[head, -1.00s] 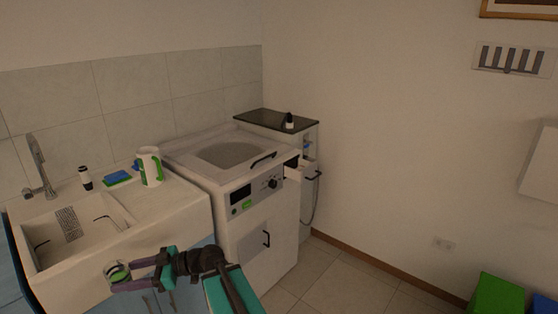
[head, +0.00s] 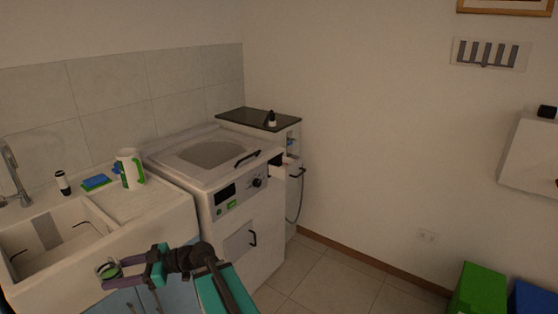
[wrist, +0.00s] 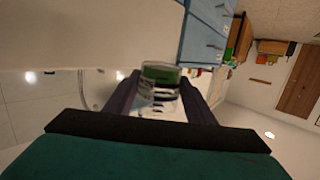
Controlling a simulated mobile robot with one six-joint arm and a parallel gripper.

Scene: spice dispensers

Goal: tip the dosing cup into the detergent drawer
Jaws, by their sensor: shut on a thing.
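My gripper (head: 116,272) is shut on the dosing cup (head: 108,269), a small clear cup with green in it. The wrist view shows the cup (wrist: 160,88) between both fingers. The cup is in front of the sink unit, low and left of the washing machine (head: 228,208). It looks about upright in the head view. A white drawer (head: 291,162) with a dark handle sticks out at the machine's upper right; it appears to be the detergent drawer and stands pulled out. Its inside is mostly hidden.
The sink (head: 55,240) is at left, with a white and green jug (head: 130,168), a sponge (head: 96,182) and a small bottle (head: 62,183). Another bottle (head: 271,118) stands on the dark-topped cabinet (head: 240,117). The floor (head: 335,275) right of the machine is clear.

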